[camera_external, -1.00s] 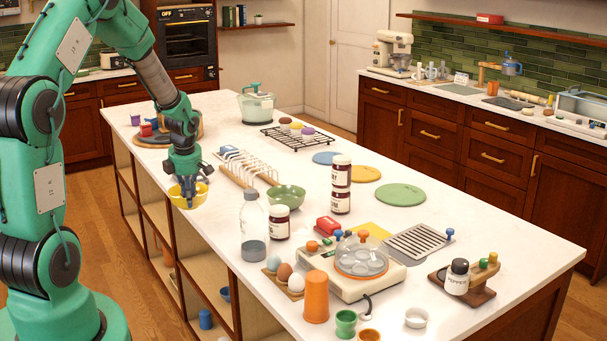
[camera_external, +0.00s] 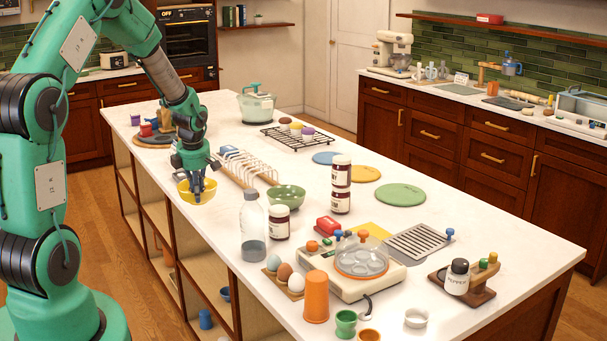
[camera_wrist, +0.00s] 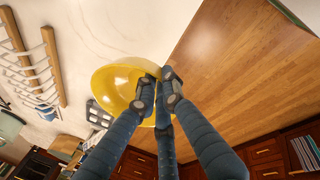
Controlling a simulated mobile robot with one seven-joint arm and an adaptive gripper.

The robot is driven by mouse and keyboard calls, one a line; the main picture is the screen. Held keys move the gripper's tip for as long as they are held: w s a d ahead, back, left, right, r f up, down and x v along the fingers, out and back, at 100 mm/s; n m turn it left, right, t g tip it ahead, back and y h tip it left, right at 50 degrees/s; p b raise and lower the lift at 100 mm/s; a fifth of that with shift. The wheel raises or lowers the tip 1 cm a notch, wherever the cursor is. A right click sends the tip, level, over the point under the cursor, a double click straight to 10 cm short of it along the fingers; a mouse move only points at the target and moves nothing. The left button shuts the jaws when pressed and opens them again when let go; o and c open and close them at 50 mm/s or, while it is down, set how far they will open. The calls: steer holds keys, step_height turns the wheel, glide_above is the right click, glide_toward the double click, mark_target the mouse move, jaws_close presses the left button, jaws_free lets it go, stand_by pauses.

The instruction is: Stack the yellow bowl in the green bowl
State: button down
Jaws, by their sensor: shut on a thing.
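The yellow bowl (camera_external: 205,192) is at the left edge of the white island top, upright or nearly so. My gripper (camera_external: 197,190) points down at it and is shut on its rim. In the wrist view the fingers (camera_wrist: 158,90) pinch the wall of the yellow bowl (camera_wrist: 117,84). Whether the bowl touches the counter is hard to tell. The green bowl (camera_external: 286,198) stands upright on the counter to the right of the yellow bowl and looks empty.
A wooden dish rack (camera_external: 245,168) stands behind, between the two bowls. A clear bottle (camera_external: 253,232) and a dark jar (camera_external: 279,222) stand in front of the green bowl. Stacked jars (camera_external: 341,186) are to its right. The island's left edge lies beside the yellow bowl.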

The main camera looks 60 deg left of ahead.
steer(key=w+d+r+m+p, duration=0.2)
steer(key=w+r+m, duration=0.15)
steer(key=w, duration=1.05)
step_height(320, 180, up, 4)
steer(key=m+t+h+p, duration=0.1)
steer(key=m+p, duration=0.1)
steer(key=m, duration=0.1)
glide_above(286, 201)
steer(key=s+a, duration=0.1)
steer(key=a, duration=0.1)
steer(key=shift+d+r+n, duration=0.1)
steer(key=shift+r+n, duration=0.05)
steer(key=shift+n, duration=0.1)
steer(key=shift+s+d+x, duration=0.15)
steer(key=shift+s+x, duration=0.05)
steer(key=shift+x, duration=0.8)
steer(key=shift+s+d+x, duration=0.15)
steer(key=shift+x, duration=0.9)
steer(key=shift+s+d+x, duration=0.2)
steer(key=shift+x, duration=0.8)
steer(key=shift+f, duration=0.35)
steer(key=shift+s+x, duration=0.15)
steer(key=shift+x, duration=0.65)
steer(key=shift+s+x, duration=0.15)
steer(key=shift+x, duration=0.7)
steer(key=shift+d+f, duration=0.1)
steer(key=shift+d, duration=0.1)
steer(key=shift+f+b, duration=0.45)
steer(key=shift+b, duration=0.2)
